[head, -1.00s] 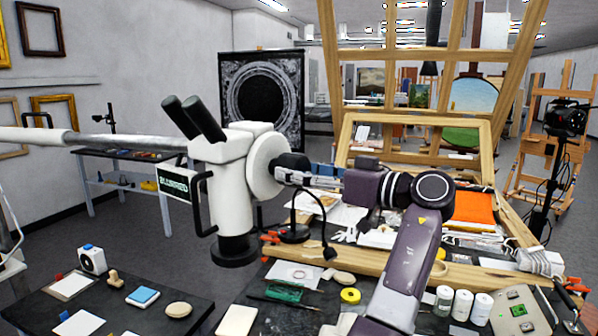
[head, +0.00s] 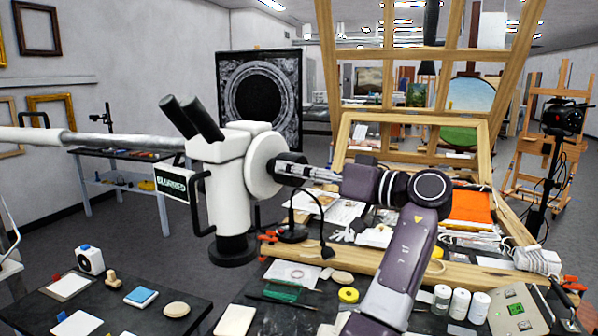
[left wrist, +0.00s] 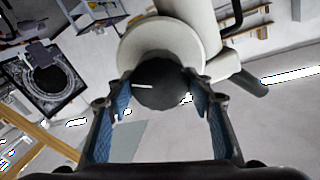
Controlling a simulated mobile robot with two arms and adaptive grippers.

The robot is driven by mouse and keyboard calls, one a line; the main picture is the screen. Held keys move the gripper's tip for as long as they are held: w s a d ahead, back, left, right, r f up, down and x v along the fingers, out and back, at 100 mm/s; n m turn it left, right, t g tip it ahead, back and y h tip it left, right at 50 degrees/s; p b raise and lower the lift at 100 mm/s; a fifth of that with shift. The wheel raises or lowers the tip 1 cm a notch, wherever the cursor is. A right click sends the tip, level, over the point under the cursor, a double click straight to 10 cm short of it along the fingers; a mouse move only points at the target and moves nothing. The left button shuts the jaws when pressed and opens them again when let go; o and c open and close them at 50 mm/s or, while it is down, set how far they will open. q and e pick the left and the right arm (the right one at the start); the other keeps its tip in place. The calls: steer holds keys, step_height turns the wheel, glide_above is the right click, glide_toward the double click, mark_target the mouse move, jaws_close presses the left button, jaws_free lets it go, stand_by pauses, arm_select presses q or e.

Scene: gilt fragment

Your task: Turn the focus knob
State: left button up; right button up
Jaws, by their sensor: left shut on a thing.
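The white stereo microscope (head: 231,200) with dark eyepieces hangs from a horizontal boom in the head view. Its black focus knob (head: 281,167) sits on the right side, on a round white boss. My left gripper (head: 285,170) reaches it from the right, its fingers around the knob and partly hiding it. In the left wrist view the knob (left wrist: 165,88) has a white mark pointing left. The fingers of my left gripper (left wrist: 161,92), with blue pads, are shut on it from both sides. A small sign on the microscope (head: 171,184) reads "BLURRED". My right gripper is not in view.
A dark table (head: 210,308) with small items lies below left of the microscope. A wooden frame (head: 400,270), a desk lamp (head: 291,233), jars (head: 460,304) and papers crowd the bench at right.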

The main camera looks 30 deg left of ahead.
arm_select(q)
steer(key=shift+m, duration=1.2)
steer(key=o, duration=1.2)
steer(key=shift+a, duration=0.1)
steer(key=shift+c, duration=0.2)
steer(key=d, duration=0.7)
steer(key=shift+d, duration=0.25)
steer(key=shift+s, duration=0.1)
